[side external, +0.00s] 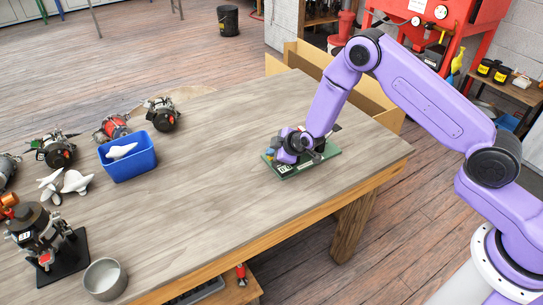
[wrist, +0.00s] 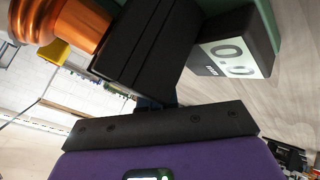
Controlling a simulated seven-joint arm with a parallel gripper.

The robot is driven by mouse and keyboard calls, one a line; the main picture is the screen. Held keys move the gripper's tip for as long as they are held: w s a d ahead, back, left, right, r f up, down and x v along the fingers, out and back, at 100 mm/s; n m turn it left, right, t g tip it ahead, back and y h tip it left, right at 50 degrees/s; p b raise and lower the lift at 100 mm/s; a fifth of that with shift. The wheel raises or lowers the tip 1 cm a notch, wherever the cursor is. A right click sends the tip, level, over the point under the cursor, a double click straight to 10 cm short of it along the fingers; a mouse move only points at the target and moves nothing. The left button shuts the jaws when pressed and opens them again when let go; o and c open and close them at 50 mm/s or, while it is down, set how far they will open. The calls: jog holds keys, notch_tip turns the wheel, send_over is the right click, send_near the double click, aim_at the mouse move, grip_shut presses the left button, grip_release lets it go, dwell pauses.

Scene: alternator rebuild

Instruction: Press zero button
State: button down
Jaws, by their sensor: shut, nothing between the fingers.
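A green board (side external: 321,168) lies on the wooden table near its right end, with small devices on it. In the side external view my gripper (side external: 297,157) is low over this board, and my wrist covers much of it. The wrist view shows my black fingers (wrist: 148,45) together, with nothing between them. Beside them is a dark box with a white display (wrist: 236,58) reading 0.0. A shiny copper-coloured cylinder (wrist: 75,22) is on the other side of the fingers. I cannot make out the zero button or whether the fingers touch it.
A blue bin (side external: 128,165) with a white part in it stands at the left of the table (side external: 215,190). Alternator parts, white propeller-like pieces (side external: 68,184) and a grey metal cup (side external: 105,278) are around it. The middle of the table is clear. Cardboard boxes (side external: 376,98) stand behind.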

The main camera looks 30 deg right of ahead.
jog(key=shift+r, duration=0.85)
jog(key=shift+r, duration=2.5)
